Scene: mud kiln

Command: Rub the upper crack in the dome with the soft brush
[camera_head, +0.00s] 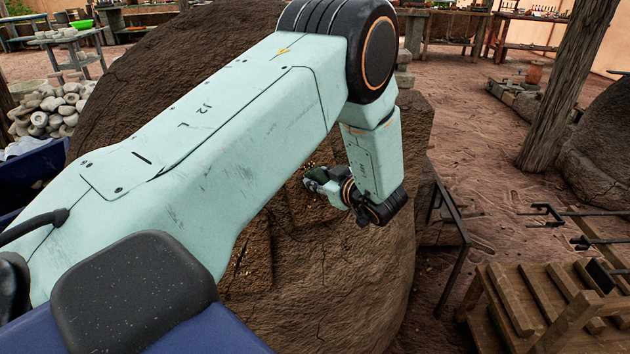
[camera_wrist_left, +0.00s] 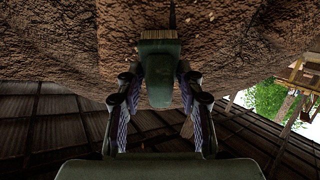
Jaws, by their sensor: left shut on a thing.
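The brown mud dome (camera_head: 330,285) fills the middle of the head view, largely covered by my left arm. It also fills the top of the left wrist view (camera_wrist_left: 70,40). My left gripper (camera_head: 322,184) is at the dome's right side; it shows in the wrist view too (camera_wrist_left: 160,82). It is shut on the soft brush (camera_wrist_left: 161,68), which has a dark green body and a tan bristle edge. The bristles are at the dome's surface, seemingly touching. A short dark line, likely the upper crack (camera_wrist_left: 172,14), runs up from just above the bristles. My right gripper is not in view.
A wooden slatted stand (camera_head: 545,305) and a thin metal frame (camera_head: 455,225) stand to the right of the dome. A wooden post (camera_head: 570,85) rises behind them. A pile of round grey pieces (camera_head: 48,110) lies at the left. Bare floor lies between dome and post.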

